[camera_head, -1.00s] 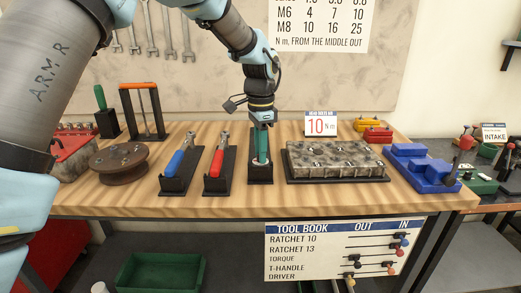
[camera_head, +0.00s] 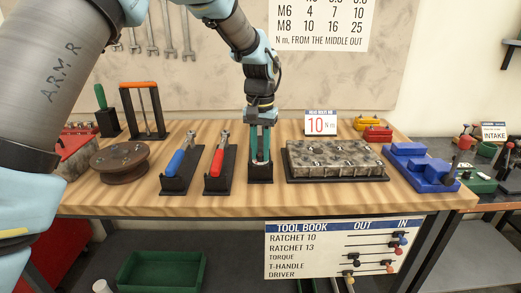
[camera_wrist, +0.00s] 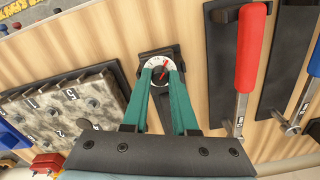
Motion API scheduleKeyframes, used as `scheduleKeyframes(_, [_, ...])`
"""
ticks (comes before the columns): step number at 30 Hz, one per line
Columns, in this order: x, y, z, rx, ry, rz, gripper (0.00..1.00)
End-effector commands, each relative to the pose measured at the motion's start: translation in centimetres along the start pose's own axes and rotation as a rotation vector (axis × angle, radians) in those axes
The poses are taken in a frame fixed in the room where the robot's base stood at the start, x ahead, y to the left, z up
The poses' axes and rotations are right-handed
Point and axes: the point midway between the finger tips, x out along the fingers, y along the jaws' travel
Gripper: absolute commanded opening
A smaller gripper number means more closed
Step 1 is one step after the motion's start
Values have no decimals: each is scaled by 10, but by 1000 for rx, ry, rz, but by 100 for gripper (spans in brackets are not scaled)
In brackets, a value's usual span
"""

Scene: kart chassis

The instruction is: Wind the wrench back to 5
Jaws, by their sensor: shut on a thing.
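The torque wrench stands in a black holder (camera_head: 260,180) near the middle of the bench, mostly hidden by my gripper. In the wrist view my teal gripper fingers (camera_wrist: 160,74) close on both sides of the dial end of the wrench.
A red-handled ratchet (camera_head: 217,162) and a blue-handled ratchet (camera_head: 176,164) lie in holders to the left. A grey block with bolts (camera_head: 335,160) sits close to the right, with a blue block (camera_head: 420,167) beyond it. Bare wood shows along the bench's front edge.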

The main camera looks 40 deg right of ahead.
Motion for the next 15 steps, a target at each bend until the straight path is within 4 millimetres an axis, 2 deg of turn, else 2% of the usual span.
scheduleKeyframes(6, [-1,0,0,-114,2,1,0])
scheduleKeyframes(15, [0,0,0,-180,2,1,0])
